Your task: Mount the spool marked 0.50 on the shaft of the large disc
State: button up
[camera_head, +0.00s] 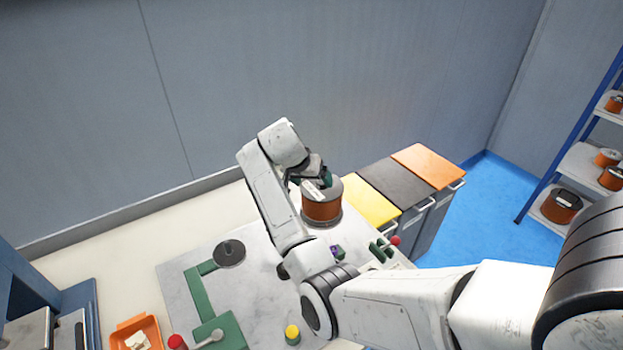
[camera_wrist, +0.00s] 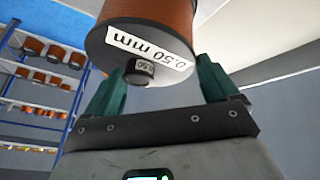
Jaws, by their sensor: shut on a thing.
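The spool marked 0.50 (camera_head: 321,202) is wound with copper-coloured wire and sits at the far right part of the grey work table. In the wrist view, the spool (camera_wrist: 150,42) shows a white "0.50 mm" label on its end face and a smaller 0.50 label at its dark hub. My gripper (camera_head: 319,180) reaches it from above, with green fingers (camera_wrist: 160,72) at either side, shut on the spool. A dark round rim shows under the spool; I cannot tell whether it is the large disc or the spool's own flange. Any shaft there is hidden.
A smaller dark disc (camera_head: 229,253) lies left by a green bar (camera_head: 198,290). Yellow (camera_head: 369,203), black (camera_head: 396,185) and orange (camera_head: 428,166) lids stand right. An orange tray (camera_head: 136,332) is at lower left. A blue rack (camera_head: 573,140) holds several spools.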

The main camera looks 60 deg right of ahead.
jog(key=shift+f, duration=0.35)
jog(key=o, duration=1.7)
jog(key=shift+o, duration=0.7)
jog(key=shift+f, duration=0.25)
jog(key=b+v, duration=0.1)
jog(key=v, duration=1)
jog(key=shift+b, duration=0.4)
jog(key=shift+r, duration=0.1)
